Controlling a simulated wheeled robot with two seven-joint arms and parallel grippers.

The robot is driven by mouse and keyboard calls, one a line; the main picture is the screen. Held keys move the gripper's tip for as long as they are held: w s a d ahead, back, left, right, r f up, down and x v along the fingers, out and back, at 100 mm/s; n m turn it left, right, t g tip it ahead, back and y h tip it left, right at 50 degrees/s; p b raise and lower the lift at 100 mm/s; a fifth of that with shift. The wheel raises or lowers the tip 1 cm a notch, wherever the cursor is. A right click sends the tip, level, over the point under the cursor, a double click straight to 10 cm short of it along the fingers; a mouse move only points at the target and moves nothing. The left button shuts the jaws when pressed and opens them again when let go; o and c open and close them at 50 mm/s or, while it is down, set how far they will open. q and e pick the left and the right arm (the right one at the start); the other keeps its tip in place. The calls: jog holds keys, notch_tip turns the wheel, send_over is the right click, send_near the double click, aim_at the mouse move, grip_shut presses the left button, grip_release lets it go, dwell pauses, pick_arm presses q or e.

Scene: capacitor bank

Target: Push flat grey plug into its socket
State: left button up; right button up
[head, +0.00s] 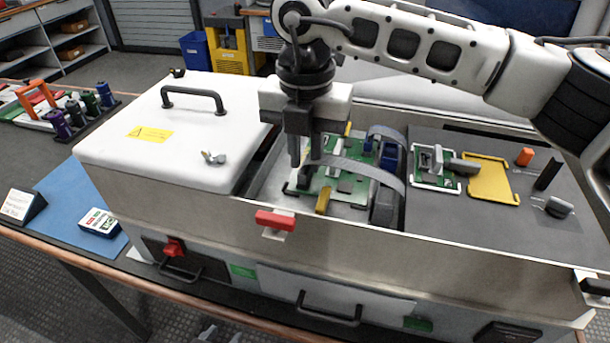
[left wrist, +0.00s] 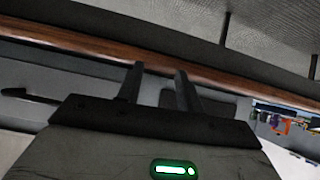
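A flat grey ribbon cable (head: 362,170) arches over the green circuit board (head: 345,190) in the open bay. Its left end reaches the fingertips of my right gripper (head: 304,160), which points down over the board's left part. The plug at that end is hidden or too small to make out, so I cannot tell whether the fingers hold it. A dark block (head: 302,181) sits just below the fingertips; I cannot tell whether it is the socket. My left gripper (left wrist: 158,85) shows in the left wrist view with its fingers apart and nothing between them, away from the board.
A white lid (head: 180,130) with a black handle covers the left of the cabinet. The bay's front wall (head: 350,225) carries a red latch (head: 275,220). Right of the bay, a small green board (head: 435,165) and a yellow plate (head: 490,178) lie on the grey top.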

jog(key=o, duration=0.3)
jog(key=shift+o, duration=0.2)
notch_tip(320, 180, up, 16)
jog(key=b, duration=0.1)
